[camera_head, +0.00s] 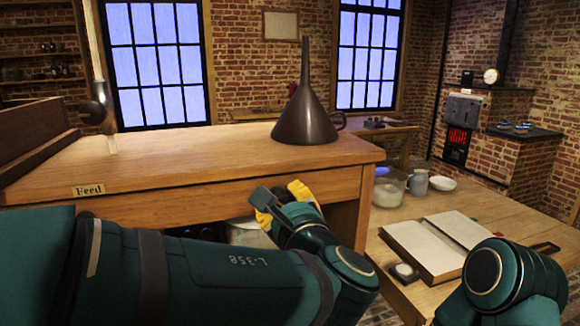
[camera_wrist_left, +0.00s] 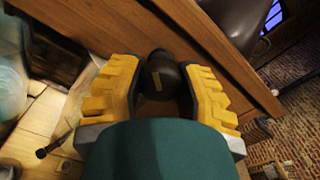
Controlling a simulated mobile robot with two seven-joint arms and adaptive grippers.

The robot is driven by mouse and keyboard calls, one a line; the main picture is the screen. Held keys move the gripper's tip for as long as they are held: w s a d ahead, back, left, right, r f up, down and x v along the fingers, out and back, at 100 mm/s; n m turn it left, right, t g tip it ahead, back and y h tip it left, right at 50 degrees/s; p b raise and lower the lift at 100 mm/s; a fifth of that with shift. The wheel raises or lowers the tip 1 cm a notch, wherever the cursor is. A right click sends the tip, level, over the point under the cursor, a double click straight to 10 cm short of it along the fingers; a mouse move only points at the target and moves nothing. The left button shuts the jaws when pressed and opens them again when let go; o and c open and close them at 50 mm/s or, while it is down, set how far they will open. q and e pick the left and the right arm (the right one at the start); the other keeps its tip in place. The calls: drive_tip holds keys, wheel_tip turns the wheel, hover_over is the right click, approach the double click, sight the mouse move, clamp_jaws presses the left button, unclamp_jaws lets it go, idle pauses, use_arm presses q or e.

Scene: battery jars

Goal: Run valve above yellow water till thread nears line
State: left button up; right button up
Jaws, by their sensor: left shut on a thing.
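My left gripper (camera_head: 285,205) has yellow fingers and is at the front edge of the wooden shelf. In the left wrist view, its fingers (camera_wrist_left: 158,95) are shut around a dark round valve knob (camera_wrist_left: 160,72) with a tan mark, just under the shelf edge. My gripper hides the knob in the head view. Part of a glass vessel (camera_head: 248,234) shows below the shelf, behind my arm. A glass jar (camera_wrist_left: 12,92) shows at the left of the wrist view. I cannot make out yellow water, a thread or a line. My right gripper is out of view.
A dark funnel (camera_head: 306,118) stands on the shelf (camera_head: 200,155), which has a "Feed" label (camera_head: 89,190). A glass tube with a dark fitting (camera_head: 99,108) stands at left. The right table holds an open book (camera_head: 430,247), a glass jar (camera_head: 388,190) and a white bowl (camera_head: 443,184).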

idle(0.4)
use_arm(q)
drive_tip(key=m+p, duration=0.6)
drive_tip(key=p, duration=0.2)
drive_tip(key=shift+r, duration=0.2)
drive_tip(key=shift+m+p, duration=0.45)
drive_tip(key=shift+m, duration=0.05)
drive_tip(key=shift+f, duration=0.15)
